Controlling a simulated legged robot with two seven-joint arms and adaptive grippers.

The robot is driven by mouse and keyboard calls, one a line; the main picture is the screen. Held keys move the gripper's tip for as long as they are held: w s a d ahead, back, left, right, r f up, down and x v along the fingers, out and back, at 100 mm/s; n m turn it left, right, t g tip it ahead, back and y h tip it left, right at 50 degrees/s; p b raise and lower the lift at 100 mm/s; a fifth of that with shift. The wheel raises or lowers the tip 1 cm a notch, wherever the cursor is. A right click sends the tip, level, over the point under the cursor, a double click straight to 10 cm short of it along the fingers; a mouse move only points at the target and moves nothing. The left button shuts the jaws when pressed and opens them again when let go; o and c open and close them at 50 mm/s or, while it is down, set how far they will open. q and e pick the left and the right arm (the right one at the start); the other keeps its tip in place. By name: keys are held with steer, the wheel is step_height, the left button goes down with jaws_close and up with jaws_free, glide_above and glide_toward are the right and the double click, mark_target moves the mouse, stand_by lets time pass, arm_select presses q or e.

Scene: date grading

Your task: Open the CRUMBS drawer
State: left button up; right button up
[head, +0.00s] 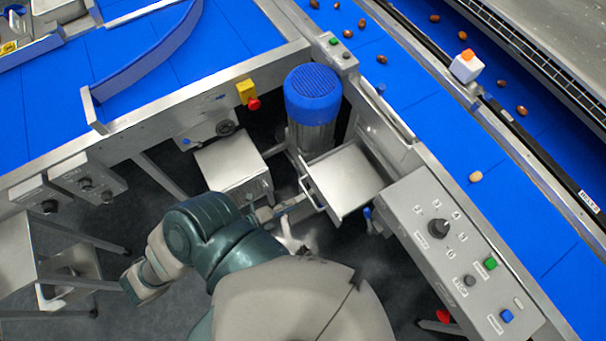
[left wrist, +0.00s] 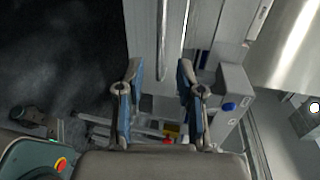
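A flat metal drawer-like unit (head: 345,180) juts out from under the right-hand conveyor, beside the blue-capped motor. A thin bar handle (head: 311,195) runs along its left side. I cannot read a CRUMBS label on it. My left gripper (head: 287,208) is at the near end of this handle, partly hidden by my own arm. In the left wrist view, the gripper's two fingers (left wrist: 157,75) stand apart, one on each side of the line of a vertical bar handle (left wrist: 162,42). The fingers show no contact with the bar. My right gripper is not in view.
The blue-capped motor (head: 312,97) stands just behind the drawer unit. A metal box (head: 230,160) is left of it. A control panel (head: 455,250) with a knob and buttons is at the right.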

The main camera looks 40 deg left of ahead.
arm_select(q)
steer(key=s+a, duration=0.2)
steer(key=shift+s+r, duration=0.2)
steer(key=shift+s, duration=0.2)
steer(key=shift+d, duration=0.3)
